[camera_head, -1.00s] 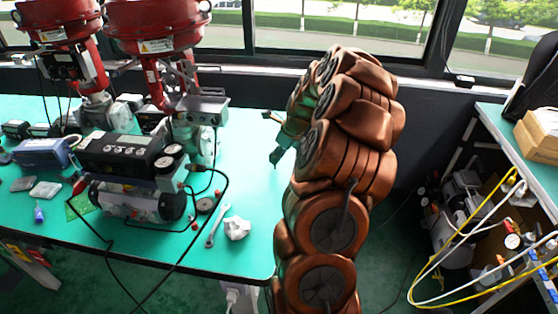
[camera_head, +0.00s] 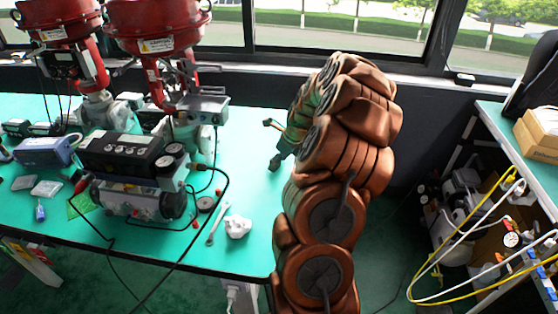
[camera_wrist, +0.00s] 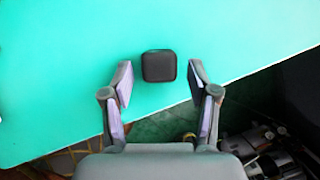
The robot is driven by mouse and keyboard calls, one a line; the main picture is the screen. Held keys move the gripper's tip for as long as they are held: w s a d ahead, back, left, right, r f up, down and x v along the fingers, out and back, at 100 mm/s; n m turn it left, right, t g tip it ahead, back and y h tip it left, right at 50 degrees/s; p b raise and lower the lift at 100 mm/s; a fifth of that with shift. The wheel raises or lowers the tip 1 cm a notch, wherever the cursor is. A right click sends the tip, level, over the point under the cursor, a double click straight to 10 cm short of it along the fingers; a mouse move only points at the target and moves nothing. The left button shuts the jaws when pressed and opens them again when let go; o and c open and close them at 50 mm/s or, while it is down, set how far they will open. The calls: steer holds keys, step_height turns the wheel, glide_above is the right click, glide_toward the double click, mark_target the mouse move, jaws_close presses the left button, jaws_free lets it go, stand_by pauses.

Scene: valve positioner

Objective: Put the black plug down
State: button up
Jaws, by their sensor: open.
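The black plug (camera_wrist: 159,66) shows in the wrist view as a small dark block with rounded corners, seen against the green table top. It lies between and slightly beyond my two fingertips, with a clear gap on both sides. My gripper (camera_wrist: 160,76) is open and does not touch the plug's sides in this view. In the head view my gripper (camera_head: 269,143) is over the right part of the table, its two fingers spread apart. I cannot make out the plug in the head view.
The green table (camera_head: 245,180) is clear around my gripper, and its edge runs close by on the right.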

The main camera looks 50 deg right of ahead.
steer(key=b+v, duration=0.2)
steer(key=v, duration=0.9)
steer(key=s+a+r+n+g+y, duration=0.1)
steer(key=s+a+r+n, duration=0.1)
steer(key=a+n, duration=0.85)
steer(key=s+a+r+n+g, duration=0.1)
steer(key=a+r+n+g, duration=0.3)
steer(key=a, duration=1.1)
steer(key=s+a+f+n, duration=0.1)
steer(key=s+a+n, duration=0.3)
steer(key=s+n, duration=0.2)
steer(key=s+a+f+n+h, duration=0.1)
steer(key=s+a+f+n, duration=0.1)
steer(key=s+a+n, duration=0.2)
steer(key=s+a+f+n+g+h, duration=0.1)
steer(key=s+a+n, duration=0.3)
steer(key=s+n, duration=0.5)
steer(key=s, duration=0.3)
steer(key=shift+a+f, duration=0.2)
steer(key=shift+a, duration=0.15)
steer(key=shift+r, duration=0.1)
